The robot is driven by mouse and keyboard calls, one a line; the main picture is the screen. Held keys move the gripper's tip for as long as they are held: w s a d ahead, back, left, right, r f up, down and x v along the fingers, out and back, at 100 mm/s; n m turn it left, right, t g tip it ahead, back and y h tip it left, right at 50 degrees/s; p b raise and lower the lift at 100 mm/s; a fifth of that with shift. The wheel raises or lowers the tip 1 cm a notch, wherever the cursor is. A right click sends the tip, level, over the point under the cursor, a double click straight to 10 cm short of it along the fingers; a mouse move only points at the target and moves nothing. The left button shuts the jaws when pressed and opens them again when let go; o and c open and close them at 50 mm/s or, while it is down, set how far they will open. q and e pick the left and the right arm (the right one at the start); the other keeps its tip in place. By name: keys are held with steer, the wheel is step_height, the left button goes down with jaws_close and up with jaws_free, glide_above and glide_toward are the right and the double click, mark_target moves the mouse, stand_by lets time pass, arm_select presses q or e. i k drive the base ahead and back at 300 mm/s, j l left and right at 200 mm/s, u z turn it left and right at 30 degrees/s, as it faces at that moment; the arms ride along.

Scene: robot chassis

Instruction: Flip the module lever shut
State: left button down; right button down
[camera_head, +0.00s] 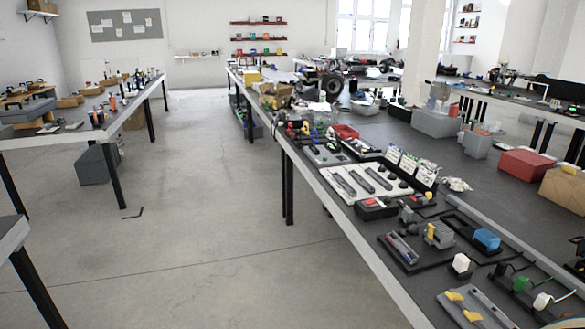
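Neither of my grippers shows in the head view. A long dark workbench (345,235) on the right carries several small modules. A white panel (345,195) with grey bars lies near its front edge. Closer stands a black tray (405,265) with a grey and red part. A grey base with an upright yellow piece (433,230) sits beside it. A grey block with two yellow tabs (455,296) lies at the near edge. I cannot tell which part is the module lever, or whether it is open or shut.
A blue block (487,239), a white block (461,262) and plugs with cables (541,301) crowd the bench's near end. A red box (526,164) stands further right. Another table (75,122) is on the left. The concrete floor (200,190) between them is clear.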

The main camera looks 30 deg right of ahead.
mark_target(431, 229)
steer(key=i+l+z, duration=0.1)
steer(key=i, duration=1.55)
steer(key=i+u, duration=0.1)
steer(key=i, duration=0.6)
steer(key=z, duration=4.35)
